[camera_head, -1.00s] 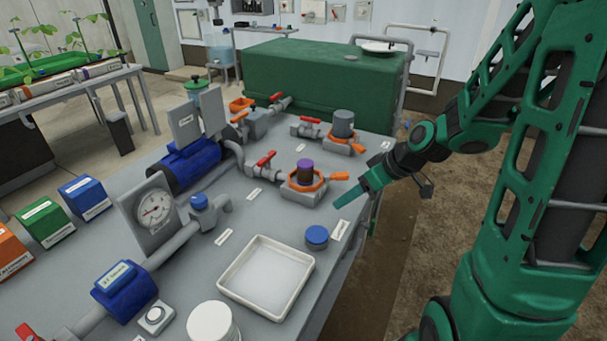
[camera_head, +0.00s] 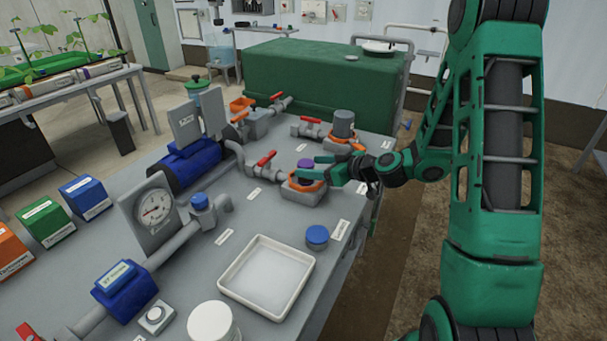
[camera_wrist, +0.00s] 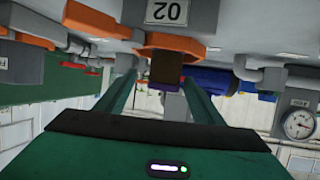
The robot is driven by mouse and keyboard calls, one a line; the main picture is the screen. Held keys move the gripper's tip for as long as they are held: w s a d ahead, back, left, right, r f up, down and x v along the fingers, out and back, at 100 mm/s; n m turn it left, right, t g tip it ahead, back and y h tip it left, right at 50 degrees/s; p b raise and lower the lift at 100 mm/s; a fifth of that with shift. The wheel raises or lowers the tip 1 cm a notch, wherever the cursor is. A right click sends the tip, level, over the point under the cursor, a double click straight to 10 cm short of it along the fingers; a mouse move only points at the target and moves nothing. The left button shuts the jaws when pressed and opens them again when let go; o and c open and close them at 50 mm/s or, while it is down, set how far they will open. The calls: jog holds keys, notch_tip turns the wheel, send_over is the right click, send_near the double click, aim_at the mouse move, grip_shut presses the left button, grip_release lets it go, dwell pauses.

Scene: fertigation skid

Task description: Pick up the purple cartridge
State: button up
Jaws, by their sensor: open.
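The purple cartridge (camera_head: 304,163) stands upright in an orange-ringed grey housing (camera_head: 302,196) on the skid table. In the head view only its purple top shows clearly; my fingers hide part of its body. The wrist view is upside down and shows the cartridge (camera_wrist: 166,70) as a dark brown body with a purple end. My gripper (camera_head: 312,167) is open and level, coming in from the right. In the wrist view its two fingers (camera_wrist: 159,92) lie to the left and right of the cartridge, with gaps visible. I cannot tell exactly how deep the cartridge sits between them.
A second housing with a grey cylinder (camera_head: 344,124) stands just behind my gripper. A red-handled valve (camera_head: 267,160) and pipe join the housing from the left. A green tank (camera_head: 310,70) stands behind.

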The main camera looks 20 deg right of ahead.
aim_at(300, 167)
jog(key=x, duration=0.5)
jog(key=shift+a, duration=0.35)
jog(key=shift+w+a+f, duration=0.2)
jog(key=shift+w+a, duration=0.05)
jog(key=shift+w, duration=0.15)
jog(key=c, duration=1.2)
